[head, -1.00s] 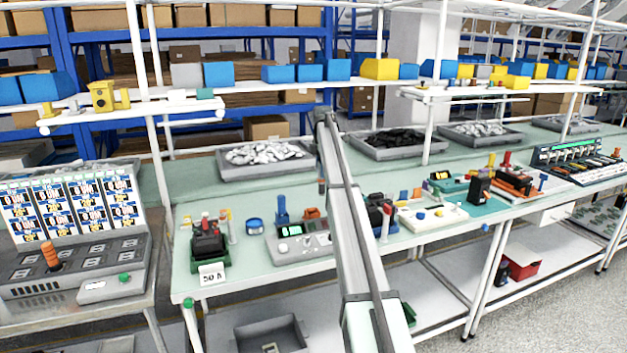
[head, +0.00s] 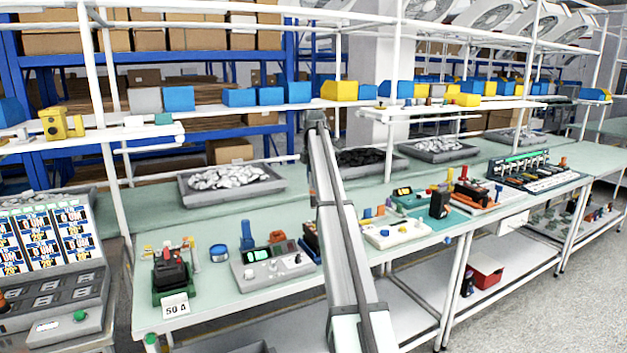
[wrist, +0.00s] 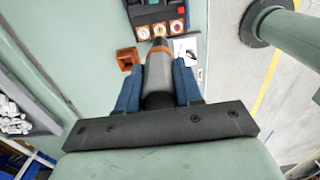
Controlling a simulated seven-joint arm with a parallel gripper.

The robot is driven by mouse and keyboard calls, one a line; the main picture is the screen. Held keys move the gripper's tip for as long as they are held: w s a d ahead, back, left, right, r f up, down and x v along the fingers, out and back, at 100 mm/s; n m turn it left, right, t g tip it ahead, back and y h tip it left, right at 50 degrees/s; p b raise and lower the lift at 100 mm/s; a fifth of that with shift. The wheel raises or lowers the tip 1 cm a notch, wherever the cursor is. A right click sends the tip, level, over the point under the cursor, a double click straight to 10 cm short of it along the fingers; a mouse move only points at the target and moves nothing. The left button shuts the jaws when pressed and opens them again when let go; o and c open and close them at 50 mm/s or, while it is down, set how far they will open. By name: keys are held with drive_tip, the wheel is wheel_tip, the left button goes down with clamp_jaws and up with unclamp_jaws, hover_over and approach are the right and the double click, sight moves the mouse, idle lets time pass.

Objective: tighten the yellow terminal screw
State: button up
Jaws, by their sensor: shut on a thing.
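In the wrist view, my gripper (wrist: 158,92) has its blue fingers closed on a grey screwdriver-like tool (wrist: 158,72) with an orange collar. The tool's narrow tip points at a dark breaker block (wrist: 155,10) with a row of round terminal screws. The middle screw (wrist: 159,29) looks yellow, between reddish ones to left and right. The tip is at or just short of the yellow screw; I cannot tell whether it touches. In the head view my arm crosses the bench, and the gripper and tool cannot be made out.
A small orange open box (wrist: 127,59) and a white card (wrist: 186,50) lie beside the block. In the head view, a grey test unit (head: 272,264) and a "50 A" breaker stand (head: 172,270) are left of my arm. A white box (head: 396,233) is to its right.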

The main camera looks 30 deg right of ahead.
sight(314, 205)
drive_tip(key=shift+f, duration=0.1)
drive_tip(key=shift+f, duration=3.2)
drive_tip(key=shift+f, duration=0.8)
idle(1.1)
drive_tip(key=shift+r, duration=0.2)
idle(0.8)
drive_tip(key=shift+r, duration=2.85)
